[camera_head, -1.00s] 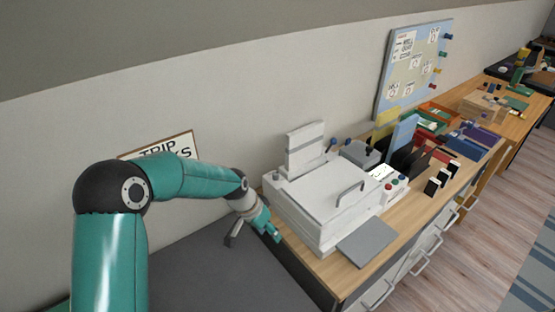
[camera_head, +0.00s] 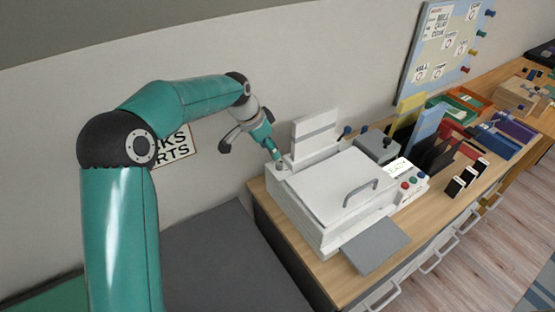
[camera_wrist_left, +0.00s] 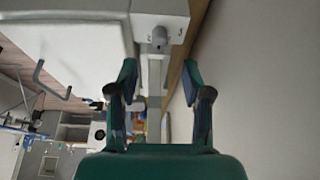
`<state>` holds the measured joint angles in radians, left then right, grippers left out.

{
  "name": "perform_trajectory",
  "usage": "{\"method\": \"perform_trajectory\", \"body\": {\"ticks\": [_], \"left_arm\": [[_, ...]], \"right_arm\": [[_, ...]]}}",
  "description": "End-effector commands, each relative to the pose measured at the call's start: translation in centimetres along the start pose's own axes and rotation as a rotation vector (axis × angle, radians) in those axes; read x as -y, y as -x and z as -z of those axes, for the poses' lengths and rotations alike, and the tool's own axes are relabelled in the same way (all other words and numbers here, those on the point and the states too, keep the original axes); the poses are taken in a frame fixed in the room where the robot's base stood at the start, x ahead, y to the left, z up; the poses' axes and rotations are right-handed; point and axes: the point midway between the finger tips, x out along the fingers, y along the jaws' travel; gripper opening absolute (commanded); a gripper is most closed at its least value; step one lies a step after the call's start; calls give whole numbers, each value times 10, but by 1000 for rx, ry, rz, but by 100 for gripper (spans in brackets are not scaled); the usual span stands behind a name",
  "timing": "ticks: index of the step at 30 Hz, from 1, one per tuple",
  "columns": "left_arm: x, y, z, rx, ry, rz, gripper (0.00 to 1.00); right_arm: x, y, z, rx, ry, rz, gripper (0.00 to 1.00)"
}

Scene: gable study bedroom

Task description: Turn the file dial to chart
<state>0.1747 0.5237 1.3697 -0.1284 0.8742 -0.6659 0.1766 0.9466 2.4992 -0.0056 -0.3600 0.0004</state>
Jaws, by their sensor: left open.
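A white machine (camera_head: 330,200) with a handled lid stands on the wooden worktop. A small grey knob, which looks like the file dial (camera_head: 281,166), sits on its back left corner. In the wrist view the dial (camera_wrist_left: 159,37) shows as a grey stub on the white housing, beyond and roughly centred between my fingers. No dial markings can be read. My left gripper (camera_head: 271,148) is just above and behind the dial. In the wrist view the left gripper (camera_wrist_left: 158,82) is open, with nothing between its fingers. Contact with the dial is not visible. My right gripper is out of view.
A white upright panel (camera_head: 315,137) rises close to the right of the dial. The wall (camera_head: 250,60) is close behind. A grey tray (camera_head: 375,246) lies in front of the machine; coloured files (camera_head: 425,125) stand to the right.

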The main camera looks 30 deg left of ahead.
Motion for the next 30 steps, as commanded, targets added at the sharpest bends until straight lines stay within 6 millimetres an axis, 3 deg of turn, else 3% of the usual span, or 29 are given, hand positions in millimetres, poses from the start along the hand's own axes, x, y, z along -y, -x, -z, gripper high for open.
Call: {"method": "perform_trajectory", "body": {"ticks": [6,12,25,30], "left_arm": [[0,-45,0,3,2,-2,49],[1,-72,0,1,2,0,49],[1,-82,0,-1,2,1,49],[1,-81,0,-1,2,1,22]], "right_arm": [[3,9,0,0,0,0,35],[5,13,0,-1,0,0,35],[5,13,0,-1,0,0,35],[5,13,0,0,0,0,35]]}}
